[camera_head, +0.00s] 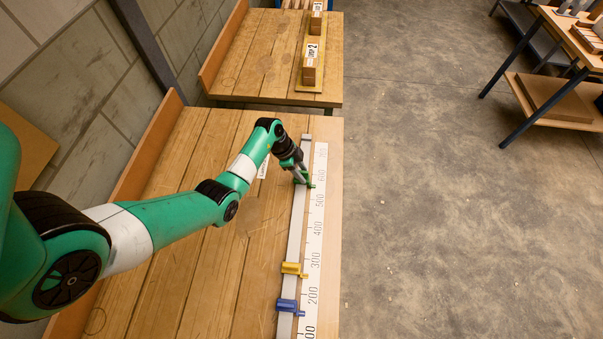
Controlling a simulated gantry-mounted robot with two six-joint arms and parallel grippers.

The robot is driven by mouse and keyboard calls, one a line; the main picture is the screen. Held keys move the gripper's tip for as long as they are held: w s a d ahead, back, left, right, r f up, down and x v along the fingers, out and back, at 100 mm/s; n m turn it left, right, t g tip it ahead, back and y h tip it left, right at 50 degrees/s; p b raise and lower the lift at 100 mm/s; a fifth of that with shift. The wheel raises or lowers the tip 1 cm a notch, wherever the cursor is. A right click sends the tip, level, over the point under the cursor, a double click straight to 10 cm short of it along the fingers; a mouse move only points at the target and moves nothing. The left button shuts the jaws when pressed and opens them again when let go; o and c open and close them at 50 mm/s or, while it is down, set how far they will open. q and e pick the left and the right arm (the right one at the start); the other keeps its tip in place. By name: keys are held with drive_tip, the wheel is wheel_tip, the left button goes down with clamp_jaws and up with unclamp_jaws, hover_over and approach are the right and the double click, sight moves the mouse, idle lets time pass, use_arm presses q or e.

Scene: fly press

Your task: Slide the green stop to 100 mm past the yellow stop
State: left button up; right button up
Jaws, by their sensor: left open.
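A silver rail runs along the bench beside a white printed scale (314,243). The green stop (309,184) sits on the rail near the far end, between the 500 and 600 marks. It is partly hidden by my left gripper (302,179), which is open with its fingers down at the stop; I cannot tell whether they touch it. The yellow stop (291,268) is on the rail nearer to me, between the 200 and 300 marks. The blue stop (287,305) is just nearer than the yellow one, a little short of 200. My right gripper is not in view.
The wooden bench (215,262) is mostly clear left of the rail. A second bench (250,72) behind holds wooden blocks with labels. A table with shelves (555,100) stands at the far right. Open concrete floor lies right of the bench.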

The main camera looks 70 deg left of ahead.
use_arm(q)
clamp_jaws()
idle(1.4)
